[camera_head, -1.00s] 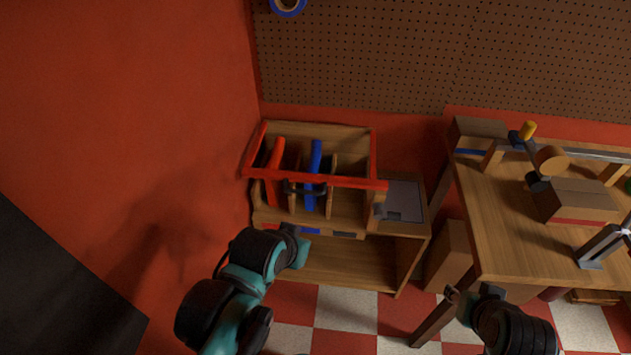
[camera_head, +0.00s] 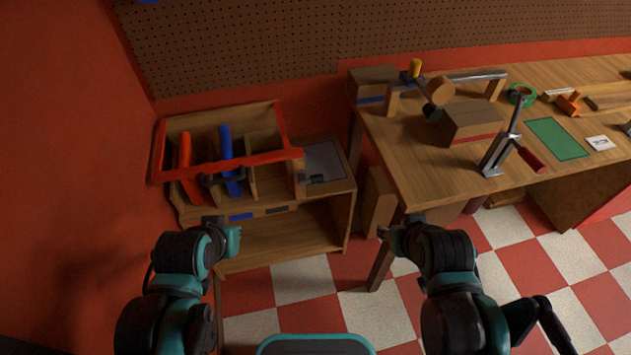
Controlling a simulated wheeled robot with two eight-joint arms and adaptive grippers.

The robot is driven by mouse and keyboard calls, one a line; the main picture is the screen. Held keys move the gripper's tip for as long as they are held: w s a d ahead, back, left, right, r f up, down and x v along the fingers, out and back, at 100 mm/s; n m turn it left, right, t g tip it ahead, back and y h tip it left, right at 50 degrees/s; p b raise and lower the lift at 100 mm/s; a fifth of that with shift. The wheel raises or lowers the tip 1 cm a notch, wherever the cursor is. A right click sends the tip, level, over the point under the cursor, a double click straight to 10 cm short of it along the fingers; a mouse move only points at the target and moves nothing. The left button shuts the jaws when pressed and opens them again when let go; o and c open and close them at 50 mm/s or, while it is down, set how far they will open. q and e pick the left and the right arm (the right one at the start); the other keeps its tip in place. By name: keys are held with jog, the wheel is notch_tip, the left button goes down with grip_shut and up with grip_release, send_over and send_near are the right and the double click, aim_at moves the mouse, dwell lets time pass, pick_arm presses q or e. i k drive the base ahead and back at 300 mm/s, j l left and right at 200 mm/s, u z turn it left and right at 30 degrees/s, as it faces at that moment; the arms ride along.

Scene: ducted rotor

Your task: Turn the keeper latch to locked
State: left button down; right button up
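A wooden rack with a red front rail (camera_head: 228,166) stands on a low wooden cabinet at the left. A red upright piece (camera_head: 187,165) and a blue upright piece (camera_head: 226,150) stand in its slots, with a dark bracket (camera_head: 222,180) across the blue one. A small dark fitting (camera_head: 312,179) sits by the grey panel (camera_head: 324,158) right of the rack. I cannot tell which part is the keeper latch. My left gripper (camera_head: 230,232) is in front of the cabinet, apart from the rack. My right gripper (camera_head: 390,233) is before the workbench. Their finger openings are unclear.
The workbench (camera_head: 420,170) at the right holds a wooden box (camera_head: 470,122), a metal clamp stand (camera_head: 500,148), a green mat (camera_head: 557,138) and a green tape roll (camera_head: 521,94). A red wall bounds the left. The checkered floor (camera_head: 302,280) between my arms is clear.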

aim_at(314, 179)
jog(key=i+l+u, duration=0.15)
jog(key=l+u, duration=0.25)
jog(key=l, duration=0.25)
jog(key=l+u, duration=0.4)
jog(key=l, duration=0.25)
jog(key=l+u, duration=0.35)
jog(key=l, duration=0.35)
jog(key=k+l+u, duration=0.2)
jog(key=l+u, duration=0.2)
jog(key=l, duration=0.25)
